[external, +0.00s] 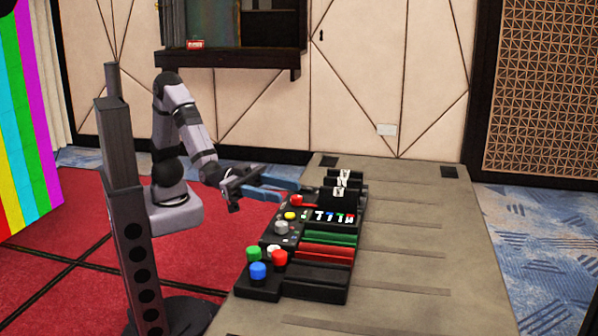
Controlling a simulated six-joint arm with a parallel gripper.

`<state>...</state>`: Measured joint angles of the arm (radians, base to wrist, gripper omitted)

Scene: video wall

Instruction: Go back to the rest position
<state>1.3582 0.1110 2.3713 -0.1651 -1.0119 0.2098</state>
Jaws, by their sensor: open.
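My gripper (268,188) is at the left edge of the table, pointing right, with its blue-tipped fingers apart and nothing seen between them. It is near the far left end of a black control panel (320,279), and the fingers look to be above it or just beside it; the exact gap cannot be told. The panel carries a red button (296,200), a yellow button (290,216), a grey knob (281,228), and green, blue, white and red buttons at its near left end. My arm is bent, reaching down from its mount.
The grey table (420,240) is clear to the right of the panel. Black upright pieces with white marks (340,192) stand at the panel's far end. A striped colour screen (25,110) is at the left. A dark shelf (225,58) is on the back wall.

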